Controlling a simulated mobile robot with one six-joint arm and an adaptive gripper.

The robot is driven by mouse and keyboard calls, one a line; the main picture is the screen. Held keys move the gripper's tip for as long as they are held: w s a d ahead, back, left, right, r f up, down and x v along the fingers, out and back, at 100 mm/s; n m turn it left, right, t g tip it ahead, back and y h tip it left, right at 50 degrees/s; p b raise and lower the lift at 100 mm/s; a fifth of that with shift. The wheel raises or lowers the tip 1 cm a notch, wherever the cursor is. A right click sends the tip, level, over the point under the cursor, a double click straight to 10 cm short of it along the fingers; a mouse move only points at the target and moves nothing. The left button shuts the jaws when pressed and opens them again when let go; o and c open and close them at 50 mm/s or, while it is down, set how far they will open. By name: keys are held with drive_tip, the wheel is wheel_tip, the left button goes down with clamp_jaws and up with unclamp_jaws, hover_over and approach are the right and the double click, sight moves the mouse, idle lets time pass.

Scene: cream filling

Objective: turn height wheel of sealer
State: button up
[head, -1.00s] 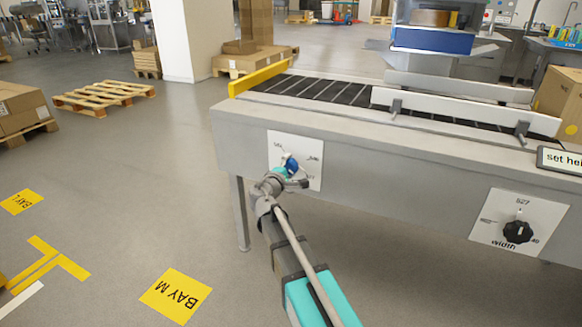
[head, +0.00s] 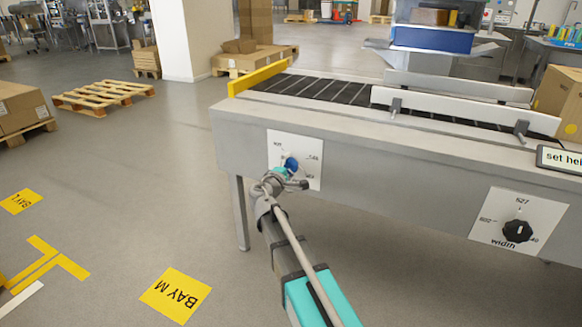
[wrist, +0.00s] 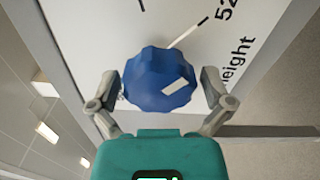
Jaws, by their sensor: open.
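The height wheel is a blue, faceted knob on a white plate on the sealer's side. In the head view the wheel (head: 292,164) shows just beyond my gripper (head: 287,179), at the left end of the machine. In the wrist view the wheel (wrist: 158,80) fills the space between the fingers of my gripper (wrist: 160,88). The fingers are apart, one on each side of the wheel, with small gaps visible. The plate (wrist: 265,15) carries tick lines, part of a number and the word "height".
A black width knob (head: 517,231) sits on a second plate at the right. The sealer's belt (head: 320,88) runs along the top between a yellow end bar (head: 258,78) and white guide rails. A cut-off sign (head: 562,160) reads "set hei".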

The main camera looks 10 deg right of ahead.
drive_tip(key=shift+a, duration=0.1)
drive_tip(key=v, duration=1.2)
idle(0.4)
drive_tip(key=s+d+f+m+g+y+p, duration=0.2)
drive_tip(key=s+d+f+m+g+p, duration=0.2)
drive_tip(key=s+d+f+m+g, duration=0.5)
drive_tip(key=s+a+m+g+y+p, duration=0.1)
drive_tip(key=s+m+g+y+p, duration=0.4)
drive_tip(key=s+y, duration=0.45)
wheel_tip(320, 180, up, 37)
drive_tip(key=n+p, duration=0.1)
drive_tip(key=p, duration=3.7)
drive_tip(key=shift+s+r+g+h, duration=0.2)
drive_tip(key=shift+s+g+h, duration=0.1)
drive_tip(key=shift+h, duration=0.15)
